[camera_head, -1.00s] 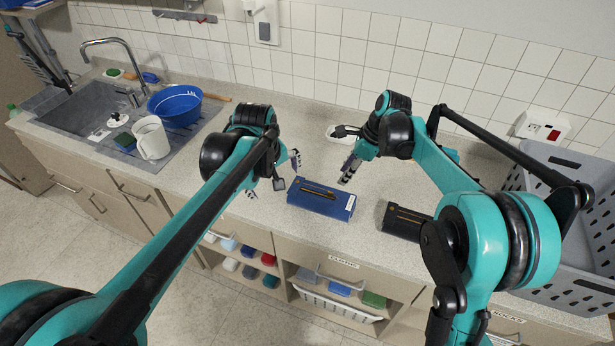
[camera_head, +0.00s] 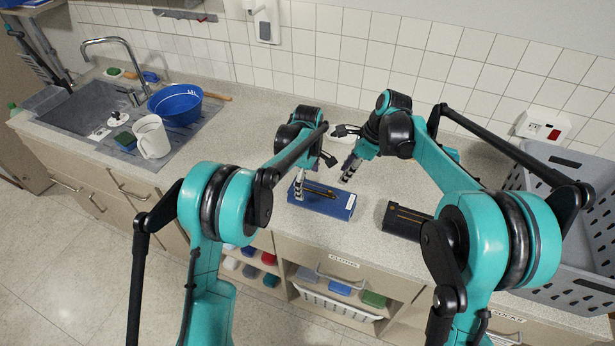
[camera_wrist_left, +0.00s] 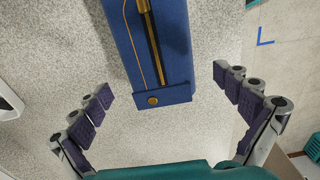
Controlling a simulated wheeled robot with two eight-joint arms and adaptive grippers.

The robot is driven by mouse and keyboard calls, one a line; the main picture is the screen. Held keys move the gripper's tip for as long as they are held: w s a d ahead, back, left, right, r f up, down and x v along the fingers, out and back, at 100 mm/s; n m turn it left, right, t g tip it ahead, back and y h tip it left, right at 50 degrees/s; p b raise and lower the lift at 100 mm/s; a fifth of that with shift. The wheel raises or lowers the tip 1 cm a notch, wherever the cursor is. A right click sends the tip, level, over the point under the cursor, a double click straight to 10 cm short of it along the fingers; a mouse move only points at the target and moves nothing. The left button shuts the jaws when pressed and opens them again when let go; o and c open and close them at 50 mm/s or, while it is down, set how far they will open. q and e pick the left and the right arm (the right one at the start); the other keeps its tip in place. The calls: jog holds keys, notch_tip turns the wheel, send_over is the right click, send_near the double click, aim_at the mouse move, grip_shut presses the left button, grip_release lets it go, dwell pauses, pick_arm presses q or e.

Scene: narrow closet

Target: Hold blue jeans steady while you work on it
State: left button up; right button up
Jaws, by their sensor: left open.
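The blue jeans (camera_head: 334,207) are a flat, folded blue bundle on the counter, with a gold-brown line along the top. In the left wrist view the jeans (camera_wrist_left: 173,55) show a blue flap with a round gold button at the near end. My left gripper (camera_head: 313,176) is open over the left end of the jeans. In its wrist view its purple-padded fingers (camera_wrist_left: 163,88) are spread on both sides of that end, apart from it. My right gripper (camera_head: 347,172) hangs just behind the jeans, apart from them; its finger gap is not clear.
A black folded item (camera_head: 402,222) lies right of the jeans. A grey perforated basket (camera_head: 560,285) stands at the far right. A white mug (camera_head: 152,138) and blue basin (camera_head: 176,103) stand by the sink at left. Open shelves (camera_head: 330,285) lie below the counter's front edge.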

aim_at(308, 190)
pick_arm(q)
notch_tip(308, 190, down, 5)
jog(key=shift+r, duration=0.1)
dwell(0.3)
